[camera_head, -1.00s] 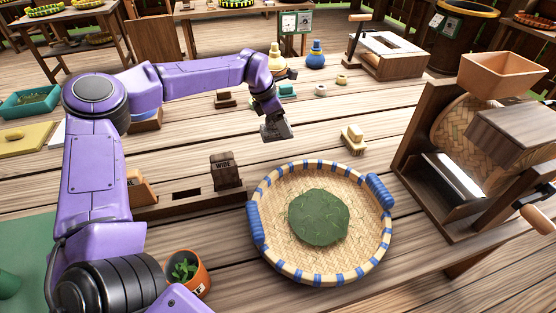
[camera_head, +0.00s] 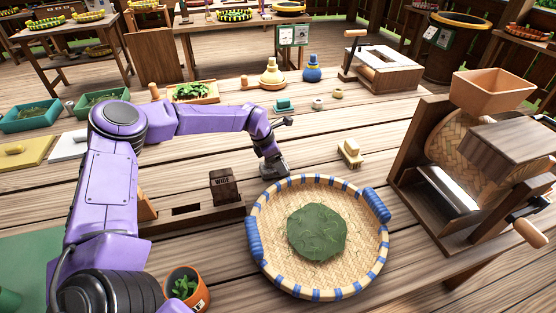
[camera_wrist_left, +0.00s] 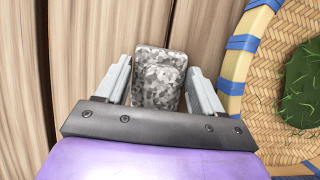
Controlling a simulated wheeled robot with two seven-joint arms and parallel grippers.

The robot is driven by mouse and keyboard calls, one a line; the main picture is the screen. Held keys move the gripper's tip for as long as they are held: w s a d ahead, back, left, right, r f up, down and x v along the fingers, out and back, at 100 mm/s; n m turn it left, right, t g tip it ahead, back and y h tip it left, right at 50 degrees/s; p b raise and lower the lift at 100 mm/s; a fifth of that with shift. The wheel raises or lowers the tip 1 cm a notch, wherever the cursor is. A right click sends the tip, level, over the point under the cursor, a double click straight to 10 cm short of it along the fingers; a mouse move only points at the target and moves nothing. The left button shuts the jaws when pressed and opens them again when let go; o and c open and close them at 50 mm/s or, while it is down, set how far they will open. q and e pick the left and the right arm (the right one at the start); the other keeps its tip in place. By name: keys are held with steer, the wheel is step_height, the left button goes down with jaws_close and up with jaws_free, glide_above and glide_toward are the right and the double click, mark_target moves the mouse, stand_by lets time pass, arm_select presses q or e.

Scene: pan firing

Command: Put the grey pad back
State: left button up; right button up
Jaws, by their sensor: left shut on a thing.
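The grey pad is a speckled grey block (camera_wrist_left: 158,90) seen between both fingers in the left wrist view. My left gripper (camera_head: 273,167) is shut on it, just behind the far left rim of the round basket in the head view. The pad looks small and partly hidden there, and I cannot tell whether it touches the table. A long wooden rack (camera_head: 198,221) lies to the left of the basket. A dark block marked WIDE (camera_head: 223,184) stands in it, beside an empty dark slot. My right gripper is not in view.
The blue-banded basket (camera_head: 262,268) holds a flat green leafy mass (camera_head: 317,232). A yellowish brush-like block (camera_head: 349,153) lies behind it. A wooden machine with a crank (camera_head: 420,160) stands at right. A plant pot (camera_head: 187,287) is in front of the rack. Planks behind the basket are mostly clear.

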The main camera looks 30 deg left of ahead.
arm_select(q)
steer(key=shift+f, duration=0.1)
steer(key=o, duration=1.7)
steer(key=shift+s, duration=0.1)
steer(key=shift+a+r, duration=0.1)
steer(key=shift+r, duration=0.25)
steer(key=b+v, duration=0.2)
steer(key=v, duration=0.1)
steer(key=shift+a+r, duration=0.15)
steer(key=shift+r, duration=0.2)
steer(key=v, duration=0.6)
